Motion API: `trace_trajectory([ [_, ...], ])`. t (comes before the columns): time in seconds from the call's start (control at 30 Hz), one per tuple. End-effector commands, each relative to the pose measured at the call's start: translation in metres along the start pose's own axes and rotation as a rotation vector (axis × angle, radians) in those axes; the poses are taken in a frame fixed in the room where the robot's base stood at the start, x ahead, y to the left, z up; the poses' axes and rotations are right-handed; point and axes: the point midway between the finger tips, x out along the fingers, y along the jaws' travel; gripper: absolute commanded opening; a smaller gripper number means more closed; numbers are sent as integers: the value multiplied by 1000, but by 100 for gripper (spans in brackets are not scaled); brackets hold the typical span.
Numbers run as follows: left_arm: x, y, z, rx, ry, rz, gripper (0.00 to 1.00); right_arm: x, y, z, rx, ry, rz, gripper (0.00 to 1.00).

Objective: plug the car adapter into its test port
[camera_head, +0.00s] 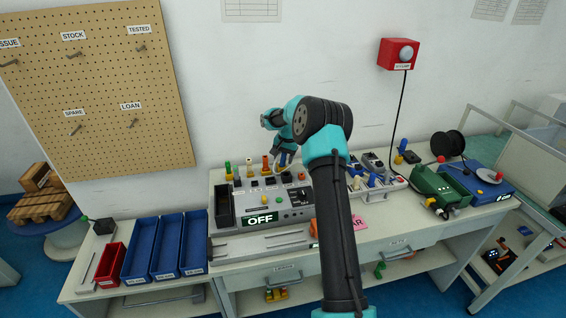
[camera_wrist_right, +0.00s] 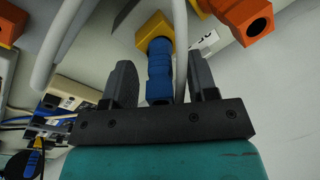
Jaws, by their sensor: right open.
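My right gripper (camera_head: 284,157) reaches over the back row of the grey test rack (camera_head: 292,213). In the right wrist view its two dark fingers (camera_wrist_right: 160,72) are apart, one on each side of a blue ribbed plug body with a yellow block end (camera_wrist_right: 158,70). I cannot tell whether they touch it. An orange piece with a dark round hole (camera_wrist_right: 245,18) is at the upper right there. In the head view, several coloured plugs, among them an orange one (camera_head: 266,166), stand along the rack's back. I cannot tell which is the car adapter. My left gripper is not in view.
The rack's display reads OFF (camera_head: 260,217). Blue bins (camera_head: 166,247) and a red bin (camera_head: 110,265) stand at left. A green device (camera_head: 437,186) and a blue case (camera_head: 478,184) stand at right. Pale cables (camera_wrist_right: 62,40) run beside the plug in the wrist view.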

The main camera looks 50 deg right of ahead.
Motion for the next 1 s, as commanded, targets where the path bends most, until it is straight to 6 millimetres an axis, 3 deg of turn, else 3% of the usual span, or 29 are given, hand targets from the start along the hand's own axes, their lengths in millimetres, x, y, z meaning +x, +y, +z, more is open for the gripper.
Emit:
trace_trajectory([
  [0.23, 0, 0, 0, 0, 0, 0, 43, 0, 0, 0, 0, 0, 0, 53],
  [0.77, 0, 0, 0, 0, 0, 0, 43, 0, 0, 0, 0, 0, 0, 2],
  [1.0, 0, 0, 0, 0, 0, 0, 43, 0, 0, 0, 0, 0, 0, 0],
])
